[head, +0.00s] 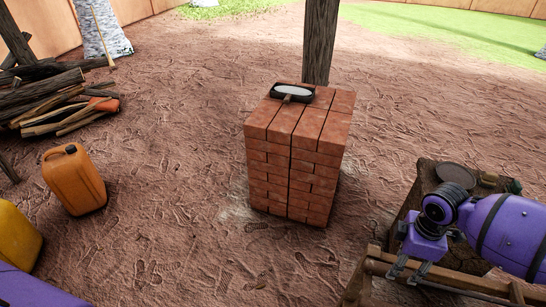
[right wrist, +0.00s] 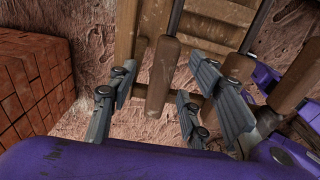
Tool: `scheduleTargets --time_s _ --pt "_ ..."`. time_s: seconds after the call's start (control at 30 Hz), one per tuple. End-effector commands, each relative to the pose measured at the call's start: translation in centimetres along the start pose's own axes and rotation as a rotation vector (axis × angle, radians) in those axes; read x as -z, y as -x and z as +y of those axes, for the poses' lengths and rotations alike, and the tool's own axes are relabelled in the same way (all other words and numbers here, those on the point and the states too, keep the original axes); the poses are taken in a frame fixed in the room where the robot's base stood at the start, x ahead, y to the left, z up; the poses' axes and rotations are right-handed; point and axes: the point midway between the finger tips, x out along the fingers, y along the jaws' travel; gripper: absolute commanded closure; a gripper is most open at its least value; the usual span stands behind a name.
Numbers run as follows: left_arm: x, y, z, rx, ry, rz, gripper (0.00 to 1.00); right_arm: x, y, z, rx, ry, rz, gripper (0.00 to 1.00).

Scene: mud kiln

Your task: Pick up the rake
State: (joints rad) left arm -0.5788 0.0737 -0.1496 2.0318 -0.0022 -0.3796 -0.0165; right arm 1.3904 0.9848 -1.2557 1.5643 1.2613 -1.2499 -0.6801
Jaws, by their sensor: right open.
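I cannot make out a rake for certain in either view. My right gripper (head: 409,270) is at the lower right of the head view, pointing down over a wooden frame (head: 374,268). In the right wrist view its fingers (right wrist: 162,105) are spread apart and hold nothing. A rounded wooden bar (right wrist: 161,76) shows between and beyond them; I cannot tell whether it belongs to the frame or to a tool. My left gripper is not in view.
A brick stack (head: 270,155) stands mid-view with a dark-rimmed tray (head: 293,91) on top, beside a wooden post (head: 320,40). An orange can (head: 73,180), yellow can (head: 17,238) and firewood (head: 45,105) are left. Open mud ground lies between.

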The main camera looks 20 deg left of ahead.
Motion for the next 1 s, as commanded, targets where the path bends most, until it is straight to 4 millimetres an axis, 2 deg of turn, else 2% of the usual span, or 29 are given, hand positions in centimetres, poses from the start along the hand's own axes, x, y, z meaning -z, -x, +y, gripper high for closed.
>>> scheduleTargets --time_s 0.2,0.4,0.7,1.0 --pt "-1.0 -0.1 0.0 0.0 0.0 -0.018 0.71 0.0 -2.8 -0.2 0.001 0.0 -0.001 0.55" --pt "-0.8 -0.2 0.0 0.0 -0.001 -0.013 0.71 0.0 -5.6 -0.2 0.0 -0.001 0.0 0.55" --pt "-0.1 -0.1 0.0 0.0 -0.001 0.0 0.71 -0.1 -6.1 -0.2 -0.001 -0.001 0.001 0.55" --pt "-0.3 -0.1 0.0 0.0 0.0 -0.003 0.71 -0.1 -6.1 -0.2 -0.001 -0.001 0.001 0.93"
